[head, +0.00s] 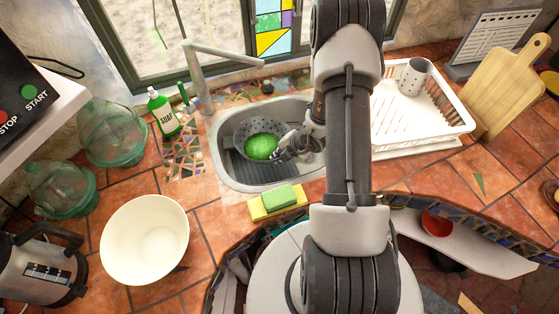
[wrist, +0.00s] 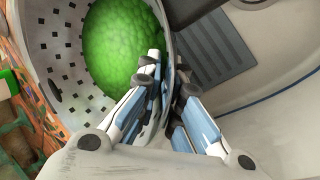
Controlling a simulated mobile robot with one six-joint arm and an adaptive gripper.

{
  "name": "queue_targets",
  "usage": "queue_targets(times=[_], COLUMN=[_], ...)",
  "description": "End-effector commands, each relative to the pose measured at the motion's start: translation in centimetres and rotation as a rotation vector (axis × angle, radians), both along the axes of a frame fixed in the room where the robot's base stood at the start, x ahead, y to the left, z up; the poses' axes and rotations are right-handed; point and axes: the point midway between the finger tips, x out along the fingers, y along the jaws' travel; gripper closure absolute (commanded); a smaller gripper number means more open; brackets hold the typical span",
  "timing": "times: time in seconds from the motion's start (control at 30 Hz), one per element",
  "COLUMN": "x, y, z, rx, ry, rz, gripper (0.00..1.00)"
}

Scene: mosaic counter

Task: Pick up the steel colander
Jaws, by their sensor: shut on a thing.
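The steel colander (head: 241,131) is in the sink in the head view, a grey bowl with dark holes and a green bumpy mass (head: 261,146) inside. In the wrist view the colander (wrist: 57,62) fills the upper left, with the green mass (wrist: 127,45) in it. My gripper (head: 290,148) reaches in from the right. In the wrist view my gripper (wrist: 166,95) has one finger inside the bowl and one outside, shut on the colander's rim. I cannot tell whether the colander touches the sink floor.
The sink (head: 221,165) surrounds the colander, with the faucet (head: 203,80) behind it. A soap bottle (head: 162,112) stands left, and sponges (head: 278,202) lie at the front edge. A white dish rack (head: 447,118) holding a mug (head: 415,77) is right. A cream bowl (head: 145,240) stands front left.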

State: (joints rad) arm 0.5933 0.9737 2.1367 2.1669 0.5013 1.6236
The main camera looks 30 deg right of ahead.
Motion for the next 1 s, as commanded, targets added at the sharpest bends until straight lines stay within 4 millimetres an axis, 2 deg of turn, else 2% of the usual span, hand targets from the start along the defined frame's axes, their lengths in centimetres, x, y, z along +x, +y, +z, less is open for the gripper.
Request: queue_targets(times=[0.03, 0.1, 0.3, 0.4, 0.63, 1.0], x=[0.2, 0.2, 0.2, 0.1, 0.1, 0.1], y=[-0.1, -0.1, -0.1, 0.0, 0.0, 0.0], z=[2.1, 4.0, 8.5, 10.1, 12.1, 12.4], rx=[-0.004, -0.003, -0.003, -0.001, -0.001, 0.001], ry=[-0.007, -0.007, -0.006, -0.006, -0.002, -0.003], rz=[0.0, 0.001, 0.002, 0.002, 0.0, 0.001], gripper=[1.0, 1.0, 1.0, 1.0, 1.0, 1.0])
